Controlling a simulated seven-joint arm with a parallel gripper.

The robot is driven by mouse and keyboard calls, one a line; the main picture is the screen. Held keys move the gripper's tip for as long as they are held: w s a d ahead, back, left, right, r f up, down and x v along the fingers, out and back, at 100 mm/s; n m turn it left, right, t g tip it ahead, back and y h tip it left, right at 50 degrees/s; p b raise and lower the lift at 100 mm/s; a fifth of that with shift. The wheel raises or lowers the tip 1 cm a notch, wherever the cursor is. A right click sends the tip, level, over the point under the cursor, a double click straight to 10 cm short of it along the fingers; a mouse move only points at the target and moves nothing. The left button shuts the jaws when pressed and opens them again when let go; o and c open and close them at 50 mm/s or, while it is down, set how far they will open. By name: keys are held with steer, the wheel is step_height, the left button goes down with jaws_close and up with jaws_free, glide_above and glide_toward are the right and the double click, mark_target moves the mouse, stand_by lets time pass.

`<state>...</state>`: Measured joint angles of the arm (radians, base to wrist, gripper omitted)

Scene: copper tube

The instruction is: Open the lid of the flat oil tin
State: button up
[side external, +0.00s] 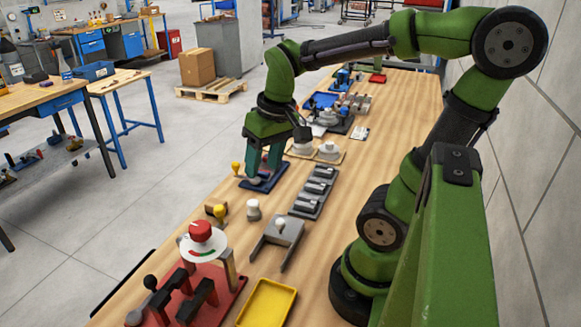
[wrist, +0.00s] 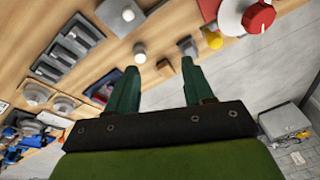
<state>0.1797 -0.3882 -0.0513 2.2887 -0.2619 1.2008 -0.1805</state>
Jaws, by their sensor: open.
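My gripper (side external: 262,172) is open and points down over a dark blue flat base (side external: 266,187) near the left edge of the long bench. In the wrist view my gripper (wrist: 159,68) shows two separate green fingers with no object held between them. The blue piece (wrist: 105,86) shows there beside the left finger, partly hidden by it. I cannot make out for certain which object is the flat oil tin or its lid. Whether the fingers touch anything on the blue base is hidden.
A small yellow-topped piece (side external: 236,169) stands just left of the blue base. Round pale pieces (side external: 329,151) and a grey slotted rack (side external: 315,191) lie to the right. Nearer are a white knob (side external: 253,208), a grey fork-shaped bracket (side external: 278,241), a red fixture (side external: 201,236) and a yellow tray (side external: 268,304).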

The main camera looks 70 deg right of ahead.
mark_target(279, 220)
steer(key=d+f+g, duration=0.1)
steer(key=f, duration=0.4)
steer(key=s+f, duration=0.1)
steer(key=f, duration=0.5)
steer(key=d+f+n+g, duration=0.1)
steer(key=f, duration=0.4)
steer(key=shift+s+d+f+g, duration=0.25)
steer(key=shift+s+d+g, duration=0.05)
steer(key=shift+s+d, duration=0.05)
jaws_close()
